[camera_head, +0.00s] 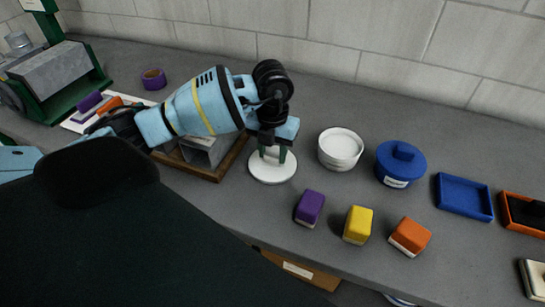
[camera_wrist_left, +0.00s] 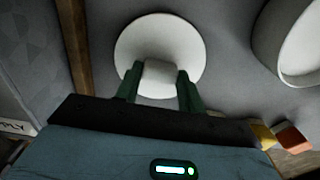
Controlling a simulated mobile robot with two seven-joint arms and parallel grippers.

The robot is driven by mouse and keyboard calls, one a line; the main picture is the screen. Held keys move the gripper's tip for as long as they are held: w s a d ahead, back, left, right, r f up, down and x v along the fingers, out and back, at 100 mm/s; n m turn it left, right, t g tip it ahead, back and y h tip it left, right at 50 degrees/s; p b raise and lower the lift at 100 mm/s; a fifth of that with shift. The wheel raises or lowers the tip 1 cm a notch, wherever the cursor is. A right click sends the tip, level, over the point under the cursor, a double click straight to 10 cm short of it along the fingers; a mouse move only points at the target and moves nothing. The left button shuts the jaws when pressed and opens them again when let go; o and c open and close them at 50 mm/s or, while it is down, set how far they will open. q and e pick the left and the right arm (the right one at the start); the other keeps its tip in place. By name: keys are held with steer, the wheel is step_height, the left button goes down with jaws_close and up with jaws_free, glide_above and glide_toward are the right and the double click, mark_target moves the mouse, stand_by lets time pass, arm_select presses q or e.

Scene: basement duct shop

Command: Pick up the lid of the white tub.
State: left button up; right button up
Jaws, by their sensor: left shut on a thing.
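The white lid (camera_head: 272,168) is a round disc with a block-like knob. My left gripper (camera_head: 273,155) points down over it, its green fingers on either side of the knob. In the left wrist view the lid (camera_wrist_left: 140,45) shows with its knob between the fingers of the gripper (camera_wrist_left: 160,85), shut on it. I cannot tell whether the lid touches the bench or hangs just above it. The white tub (camera_head: 340,148) stands open to the right of the lid; part of it shows in the wrist view (camera_wrist_left: 290,70). My right gripper is not in view.
A wooden tray (camera_head: 236,158) with a grey metal piece lies left of the lid. Purple (camera_head: 310,207), yellow (camera_head: 358,224) and orange (camera_head: 410,236) blocks stand in front. A blue lidded pot (camera_head: 401,165) and blue tray (camera_head: 464,196) are to the right.

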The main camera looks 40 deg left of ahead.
mark_target(273, 155)
arm_select(q)
step_height(273, 155, up, 10)
stand_by(0.5)
